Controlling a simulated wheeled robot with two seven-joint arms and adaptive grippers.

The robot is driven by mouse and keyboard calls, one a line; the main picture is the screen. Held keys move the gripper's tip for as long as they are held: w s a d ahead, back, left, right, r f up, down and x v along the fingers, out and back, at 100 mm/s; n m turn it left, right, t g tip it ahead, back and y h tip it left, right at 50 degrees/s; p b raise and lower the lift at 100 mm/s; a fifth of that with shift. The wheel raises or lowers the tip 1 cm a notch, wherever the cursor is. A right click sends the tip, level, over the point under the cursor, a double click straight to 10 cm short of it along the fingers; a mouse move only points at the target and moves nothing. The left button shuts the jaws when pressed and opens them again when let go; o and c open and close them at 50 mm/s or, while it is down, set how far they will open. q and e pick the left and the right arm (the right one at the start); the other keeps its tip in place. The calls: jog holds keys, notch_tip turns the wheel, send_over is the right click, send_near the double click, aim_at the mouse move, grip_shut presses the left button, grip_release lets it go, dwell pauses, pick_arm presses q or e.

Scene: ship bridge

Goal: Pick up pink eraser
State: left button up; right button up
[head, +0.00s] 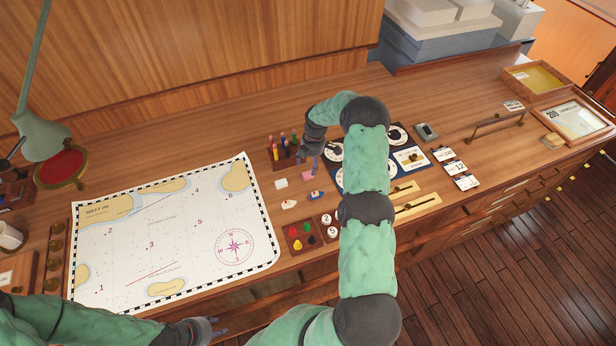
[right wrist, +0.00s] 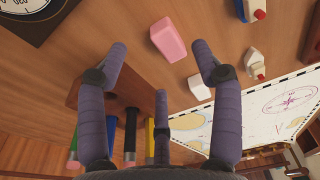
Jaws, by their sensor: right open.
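The pink eraser (right wrist: 167,40) lies on the wooden desk in the right wrist view, framed between the two outer fingertips of my right gripper (right wrist: 159,58). The gripper is open and empty, and a third finger shows below the eraser. In the head view my right gripper (head: 311,148) hangs over the desk by the pen holder. The eraser (head: 307,178) is a small pinkish patch just below its fingers there, partly hidden. My left gripper (head: 206,330) is low at the bottom edge, away from the eraser; its finger opening is unclear.
A wooden block with colored pens (head: 282,151) stands close left of my right gripper. A white block (head: 281,183) and small boats (head: 316,195) lie near the eraser. The chart (head: 170,236) covers the left desk. My right arm hides part of the dial board (head: 408,158).

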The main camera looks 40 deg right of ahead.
aim_at(308, 172)
jog(key=f, duration=0.2)
jog(key=a+f, duration=0.1)
jog(key=f, duration=0.1)
jog(key=shift+f, duration=0.25)
jog(key=shift+s, duration=0.1)
jog(key=c, duration=1.2)
jog(key=shift+o, duration=0.2)
jog(key=shift+r, duration=0.1)
